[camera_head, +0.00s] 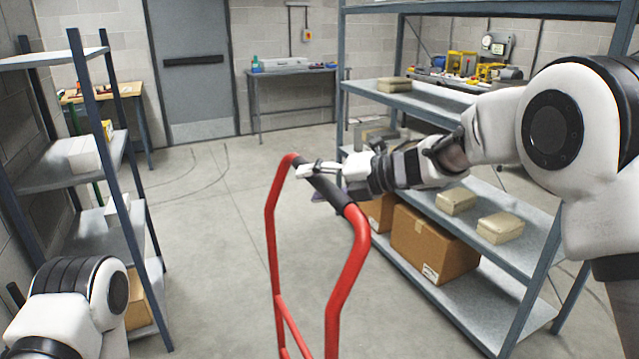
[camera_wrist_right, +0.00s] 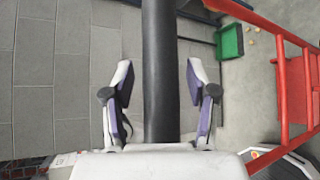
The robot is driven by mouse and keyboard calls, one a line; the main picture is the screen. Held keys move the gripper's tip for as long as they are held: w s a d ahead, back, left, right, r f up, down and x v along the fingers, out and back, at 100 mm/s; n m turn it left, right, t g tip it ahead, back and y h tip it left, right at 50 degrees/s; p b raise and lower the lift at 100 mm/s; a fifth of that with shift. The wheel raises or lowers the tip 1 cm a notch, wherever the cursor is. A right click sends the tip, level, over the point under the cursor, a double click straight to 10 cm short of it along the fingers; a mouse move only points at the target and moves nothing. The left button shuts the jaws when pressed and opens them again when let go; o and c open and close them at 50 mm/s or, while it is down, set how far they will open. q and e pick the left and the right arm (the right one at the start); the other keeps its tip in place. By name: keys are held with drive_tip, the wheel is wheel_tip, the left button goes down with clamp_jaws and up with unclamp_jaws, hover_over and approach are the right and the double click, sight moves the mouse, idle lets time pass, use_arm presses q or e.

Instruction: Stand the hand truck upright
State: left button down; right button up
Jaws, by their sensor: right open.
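The red hand truck (camera_head: 273,240) stands in front of me in the head view. Its black handle grip (camera_head: 328,190) is at the top, and its lower end is out of that view, so I cannot tell its exact tilt. My right gripper (camera_head: 308,170) is at the handle grip. In the right wrist view, the black grip (camera_wrist_right: 161,100) runs between the two open fingers of my right gripper (camera_wrist_right: 160,75), with visible gaps on both sides. Part of the red frame (camera_wrist_right: 285,90) shows at the right there. My left gripper is out of view.
A shelf rack with cardboard boxes (camera_head: 430,243) is at the right, close to my right arm. Another shelf (camera_head: 95,232) stands at the left. A door (camera_head: 190,70) and a bench (camera_head: 290,72) are at the back. Open floor (camera_head: 210,230) lies left of the truck.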

drive_tip(key=v, duration=1.2)
drive_tip(key=shift+a, duration=0.1)
